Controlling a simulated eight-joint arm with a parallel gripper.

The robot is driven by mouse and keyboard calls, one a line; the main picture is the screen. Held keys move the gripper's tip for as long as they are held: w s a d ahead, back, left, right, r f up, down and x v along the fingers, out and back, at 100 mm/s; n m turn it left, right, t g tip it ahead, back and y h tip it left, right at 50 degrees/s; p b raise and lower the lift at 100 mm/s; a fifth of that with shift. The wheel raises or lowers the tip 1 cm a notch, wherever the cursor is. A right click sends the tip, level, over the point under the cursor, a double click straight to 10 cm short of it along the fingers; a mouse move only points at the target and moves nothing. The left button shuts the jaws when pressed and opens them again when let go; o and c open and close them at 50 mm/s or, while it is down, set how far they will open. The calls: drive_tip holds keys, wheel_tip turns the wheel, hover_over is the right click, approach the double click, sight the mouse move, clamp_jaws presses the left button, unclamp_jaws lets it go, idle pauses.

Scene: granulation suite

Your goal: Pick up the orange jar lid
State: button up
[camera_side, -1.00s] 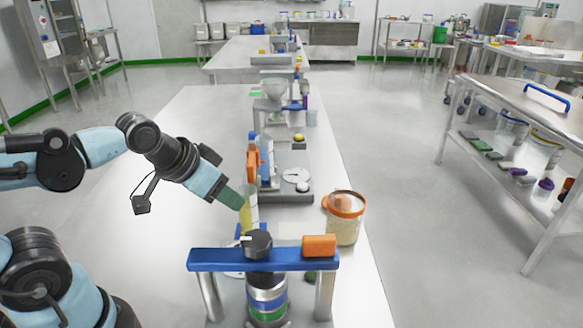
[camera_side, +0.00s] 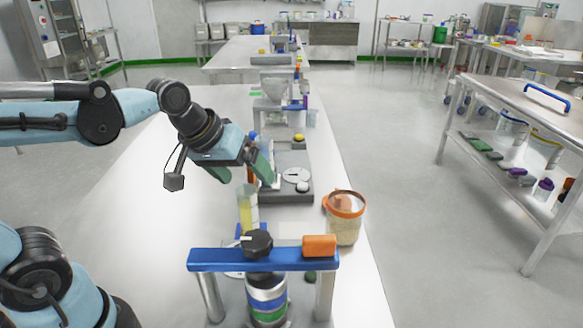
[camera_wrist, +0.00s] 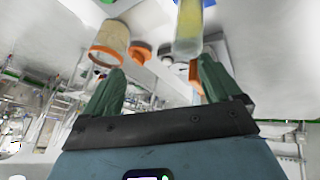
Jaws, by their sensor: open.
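The orange jar lid (camera_side: 329,201) shows in the side view just left of a clear jar (camera_side: 343,230) with an orange rim and pale granules. It also shows in the wrist view (camera_wrist: 140,52), beside the jar (camera_wrist: 109,45). My gripper (camera_side: 247,178) is open and empty, held above the bench to the left of the lid. In the wrist view its green fingers (camera_wrist: 157,75) are spread, with the lid beyond them. The lid's far side is hidden, and I cannot tell exactly what it rests on.
A clear cylinder with yellow liquid (camera_side: 247,210) stands below my gripper. A scale (camera_side: 285,190) is behind it. A blue frame (camera_side: 220,259) with an orange block (camera_side: 319,245) stands in front. The bench's right edge runs close to the jar. The bench's left side is clear.

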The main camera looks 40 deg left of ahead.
sight(346, 208)
drive_tip(key=w+r+n+g+h, duration=0.1)
drive_tip(key=w+r+n+g, duration=0.1)
drive_tip(key=w+n, duration=0.85)
drive_tip(key=w+d+f+n+g+h, duration=0.1)
drive_tip(key=w+d+f+n+h, duration=0.1)
drive_tip(key=w+f+n, duration=0.7)
drive_tip(key=shift+n+g, duration=0.3)
drive_tip(key=shift+n, duration=0.65)
drive_tip(key=x, duration=0.3)
drive_tip(key=w+x, duration=0.1)
drive_tip(key=x, duration=0.2)
drive_tip(key=w+x, duration=0.1)
drive_tip(key=x, duration=0.3)
drive_tip(key=shift+w+r, duration=0.2)
drive_tip(key=shift+r, duration=0.05)
drive_tip(key=c, duration=0.7)
drive_tip(key=shift+r, duration=0.1)
